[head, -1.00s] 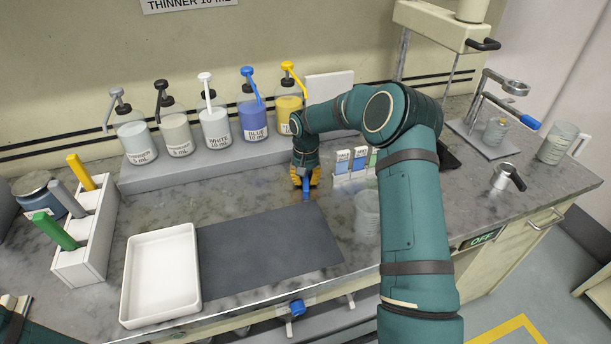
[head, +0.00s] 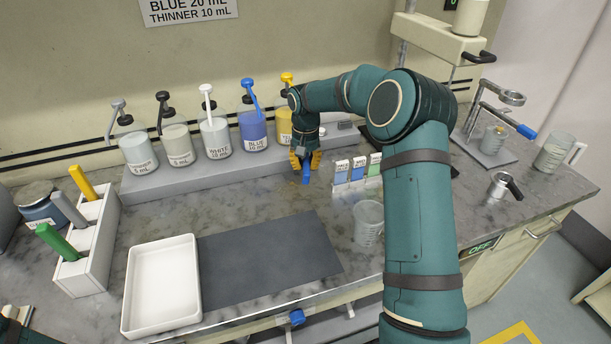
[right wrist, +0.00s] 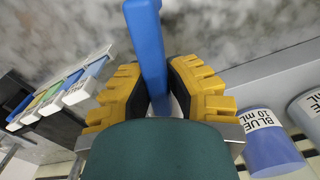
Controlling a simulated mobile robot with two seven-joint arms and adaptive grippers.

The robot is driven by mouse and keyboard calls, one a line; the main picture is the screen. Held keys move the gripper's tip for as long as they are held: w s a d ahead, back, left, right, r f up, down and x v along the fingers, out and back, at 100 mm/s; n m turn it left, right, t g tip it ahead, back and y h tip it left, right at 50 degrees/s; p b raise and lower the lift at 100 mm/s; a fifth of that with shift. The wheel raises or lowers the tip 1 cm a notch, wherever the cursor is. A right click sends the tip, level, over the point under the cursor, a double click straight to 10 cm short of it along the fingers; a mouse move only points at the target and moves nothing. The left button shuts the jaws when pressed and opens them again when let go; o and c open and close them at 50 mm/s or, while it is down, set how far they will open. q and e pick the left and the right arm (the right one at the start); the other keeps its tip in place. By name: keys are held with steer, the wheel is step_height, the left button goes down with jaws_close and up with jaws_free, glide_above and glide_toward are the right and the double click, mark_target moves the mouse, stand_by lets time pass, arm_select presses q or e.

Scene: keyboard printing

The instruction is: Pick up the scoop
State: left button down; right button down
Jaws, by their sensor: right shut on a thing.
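The scoop shows as a blue handle (right wrist: 148,50) in the right wrist view; its bowl is hidden or too small to tell. My right gripper (right wrist: 160,92) is shut on this handle, with the yellow finger pads on either side of it. In the head view, my right gripper (head: 305,160) points down in front of the bottle shelf, and a short piece of the blue handle (head: 306,177) shows below the fingertips. It appears held a little above the counter, though the gap is hard to judge. My left gripper is out of view.
Pump bottles (head: 214,138) stand on a grey shelf (head: 180,178) behind the gripper. Small labelled packets (head: 341,172) and a clear beaker (head: 368,222) stand to its right. A dark mat (head: 270,262) and white tray (head: 160,290) lie in front; the mat is clear.

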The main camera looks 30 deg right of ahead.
step_height(320, 180, up, 2)
steer(key=shift+r, duration=0.1)
steer(key=s+a, duration=0.2)
steer(key=s, duration=0.7)
steer(key=s+a, duration=0.2)
steer(key=s, duration=0.8)
steer(key=shift+a+f+b, duration=0.25)
steer(key=shift+f+b, duration=0.05)
steer(key=shift+f, duration=0.05)
steer(key=c, duration=1.5)
jaws_free()
jaws_close()
